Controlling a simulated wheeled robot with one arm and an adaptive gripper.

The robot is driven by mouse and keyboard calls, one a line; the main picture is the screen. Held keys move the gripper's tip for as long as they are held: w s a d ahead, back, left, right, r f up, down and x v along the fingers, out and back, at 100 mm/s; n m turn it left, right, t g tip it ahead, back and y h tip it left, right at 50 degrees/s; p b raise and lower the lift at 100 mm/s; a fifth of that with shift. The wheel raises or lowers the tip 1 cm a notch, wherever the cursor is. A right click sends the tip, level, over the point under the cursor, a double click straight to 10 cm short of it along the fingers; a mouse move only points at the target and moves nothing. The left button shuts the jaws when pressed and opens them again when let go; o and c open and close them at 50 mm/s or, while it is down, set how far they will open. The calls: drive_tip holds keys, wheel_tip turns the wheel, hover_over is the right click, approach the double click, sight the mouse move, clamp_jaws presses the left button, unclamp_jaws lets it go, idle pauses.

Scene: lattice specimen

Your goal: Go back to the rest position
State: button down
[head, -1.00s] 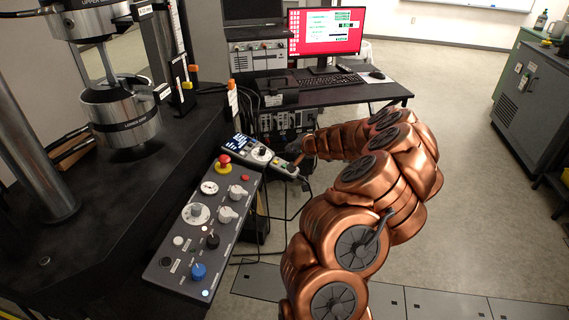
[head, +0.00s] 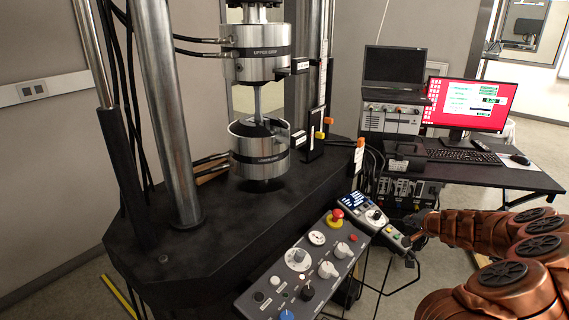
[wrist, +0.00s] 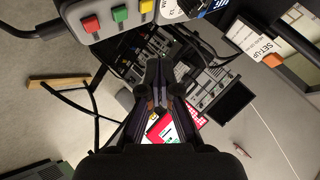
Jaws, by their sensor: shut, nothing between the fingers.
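My gripper (wrist: 158,95) points away from the wrist camera, its dark fingers together with nothing between them. In the head view, my copper arm comes in from the lower right, and the dark gripper end (head: 422,224) appears beside the right end of the handheld pendant (head: 383,222). The fingertips are too small there to make out. The pendant's button end with red, green and yellow buttons (wrist: 119,14) shows at the top of the wrist view, apart from the fingers.
A control panel (head: 306,262) with knobs and a red emergency button stands at front centre. The testing machine's lower grip (head: 258,150) and upper grip (head: 256,52) hold a specimen rod. A desk (head: 495,177) with a red-screened monitor (head: 469,104) is behind. Cables hang below the pendant.

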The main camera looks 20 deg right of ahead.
drive_tip(key=w+a+r+n+y, duration=0.35)
drive_tip(key=a+r, duration=0.35)
drive_tip(key=a, duration=0.6)
drive_tip(key=s+a+r+n+g+y+p, duration=0.1)
drive_tip(key=s+a+r+n+g+y, duration=0.2)
drive_tip(key=a, duration=1.1)
drive_tip(key=s+a+r+n+g+y+p, duration=0.1)
drive_tip(key=s+a+r+n+y, duration=0.25)
drive_tip(key=a, duration=0.95)
drive_tip(key=s+a+n+g+h, duration=0.25)
drive_tip(key=s+a, duration=0.25)
drive_tip(key=s, duration=0.4)
drive_tip(key=s+a+n+g+h, duration=0.1)
drive_tip(key=s+a+n+g, duration=0.2)
drive_tip(key=s, duration=0.5)
drive_tip(key=s+d+g+h, duration=0.1)
drive_tip(key=s+d+h, duration=0.1)
drive_tip(key=s, duration=0.7)
drive_tip(key=s+d+f+m+g+h+p, duration=0.1)
drive_tip(key=s+d+g+h, duration=0.1)
drive_tip(key=s, duration=0.6)
drive_tip(key=shift+s+f, duration=0.25)
drive_tip(key=shift+s, duration=0.1)
drive_tip(key=shift+m+h, duration=0.25)
